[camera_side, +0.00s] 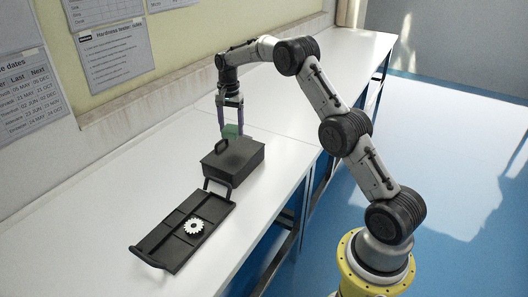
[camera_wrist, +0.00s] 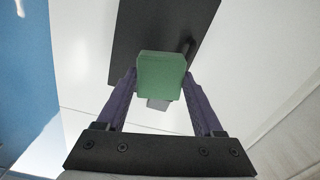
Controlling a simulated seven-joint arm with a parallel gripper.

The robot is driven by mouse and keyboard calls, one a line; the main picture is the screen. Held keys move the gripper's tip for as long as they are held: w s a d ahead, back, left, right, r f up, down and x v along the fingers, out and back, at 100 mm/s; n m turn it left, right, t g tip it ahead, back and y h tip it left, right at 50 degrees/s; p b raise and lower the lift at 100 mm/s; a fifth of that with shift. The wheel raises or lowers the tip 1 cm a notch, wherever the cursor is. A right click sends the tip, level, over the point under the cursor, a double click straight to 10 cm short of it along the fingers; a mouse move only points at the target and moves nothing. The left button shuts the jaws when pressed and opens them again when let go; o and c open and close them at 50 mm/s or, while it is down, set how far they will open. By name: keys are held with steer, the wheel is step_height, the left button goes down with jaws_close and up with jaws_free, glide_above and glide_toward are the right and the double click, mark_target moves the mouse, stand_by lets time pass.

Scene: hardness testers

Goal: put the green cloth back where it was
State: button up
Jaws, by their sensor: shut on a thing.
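The green cloth (camera_wrist: 161,75) shows as a green block between the fingertips of my gripper (camera_wrist: 160,88) in the wrist view. My gripper is shut on it. In the side view the green cloth (camera_side: 231,131) is at the tips of my gripper (camera_side: 230,122), just behind the black box. The box hides its lower part, so I cannot tell whether it touches the table.
A black lidded box (camera_side: 236,160) with a handle stands on the white table (camera_side: 100,220); it also shows in the wrist view (camera_wrist: 150,25). A black compartment tray (camera_side: 165,240) holding a white gear (camera_side: 194,226) lies in front. A wall with notices (camera_side: 113,55) borders the table.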

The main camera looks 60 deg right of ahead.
steer(key=s+d+f+m, duration=0.2)
steer(key=s+d, duration=0.3)
steer(key=d, duration=0.7)
steer(key=shift+m, duration=0.3)
steer(key=f, duration=0.6)
steer(key=shift+s+d, duration=0.15)
steer(key=shift+d, duration=0.1)
steer(key=shift+f, duration=2.15)
steer(key=shift+f, duration=0.1)
steer(key=o, duration=1.2)
